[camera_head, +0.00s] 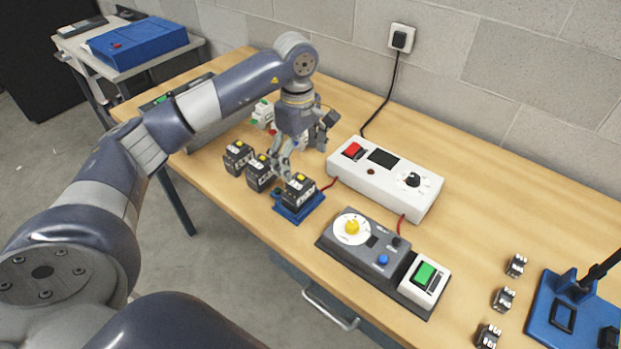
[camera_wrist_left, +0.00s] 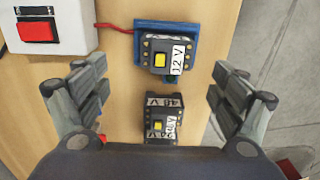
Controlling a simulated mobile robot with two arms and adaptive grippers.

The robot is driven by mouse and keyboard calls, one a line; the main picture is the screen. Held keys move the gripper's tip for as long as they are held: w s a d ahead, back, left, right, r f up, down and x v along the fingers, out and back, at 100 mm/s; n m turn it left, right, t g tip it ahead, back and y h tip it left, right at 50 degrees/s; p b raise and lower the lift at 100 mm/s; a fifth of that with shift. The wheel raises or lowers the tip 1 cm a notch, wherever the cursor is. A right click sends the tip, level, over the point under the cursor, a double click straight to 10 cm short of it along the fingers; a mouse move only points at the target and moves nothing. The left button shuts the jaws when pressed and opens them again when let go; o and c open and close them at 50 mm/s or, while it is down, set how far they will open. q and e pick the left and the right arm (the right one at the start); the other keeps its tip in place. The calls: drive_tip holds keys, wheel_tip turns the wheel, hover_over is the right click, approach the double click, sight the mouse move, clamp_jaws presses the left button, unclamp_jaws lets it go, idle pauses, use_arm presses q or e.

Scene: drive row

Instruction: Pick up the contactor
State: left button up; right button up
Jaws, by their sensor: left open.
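Three black contactor-like blocks with yellow buttons stand in a row on the bench. The nearest block (camera_head: 298,190) sits on a blue base (camera_head: 296,213); in the left wrist view this block (camera_wrist_left: 168,55) is labelled 12 V. A middle block (camera_head: 258,176) and a far block (camera_head: 238,158) stand beyond it. In the wrist view they show as a block labelled 48 V (camera_wrist_left: 165,103) and one with a partly hidden label (camera_wrist_left: 160,128). My left gripper (camera_head: 283,168) is open and empty above the row; its fingers (camera_wrist_left: 162,88) spread to either side of it. My right gripper is out of view.
A white box (camera_head: 385,192) with a red switch stands right of the row, and a grey dial panel (camera_head: 365,248) in front. Several small parts (camera_head: 503,299) lie near a blue stand (camera_head: 560,320). The bench's right middle is free.

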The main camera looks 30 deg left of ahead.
sight(298, 181)
use_arm(q)
drive_tip(key=shift+s+a+f, duration=0.15)
drive_tip(key=shift+s+f, duration=0.05)
drive_tip(key=shift+f, duration=0.2)
drive_tip(key=f, duration=0.2)
drive_tip(key=s+f+p, duration=0.1)
drive_tip(key=shift+f, duration=0.4)
drive_tip(key=shift+w+f+p, duration=0.1)
drive_tip(key=shift+f+p, duration=0.2)
drive_tip(key=shift+f, duration=0.05)
wheel_tip(298, 181, down, 4)
drive_tip(key=shift+r+p, duration=0.25)
drive_tip(key=shift+p, duration=0.6)
drive_tip(key=shift+f, duration=0.6)
drive_tip(key=shift+w, duration=0.1)
drive_tip(key=shift+c, duration=1.4)
drive_tip(key=c, duration=0.9)
drive_tip(key=shift+c, duration=1.1)
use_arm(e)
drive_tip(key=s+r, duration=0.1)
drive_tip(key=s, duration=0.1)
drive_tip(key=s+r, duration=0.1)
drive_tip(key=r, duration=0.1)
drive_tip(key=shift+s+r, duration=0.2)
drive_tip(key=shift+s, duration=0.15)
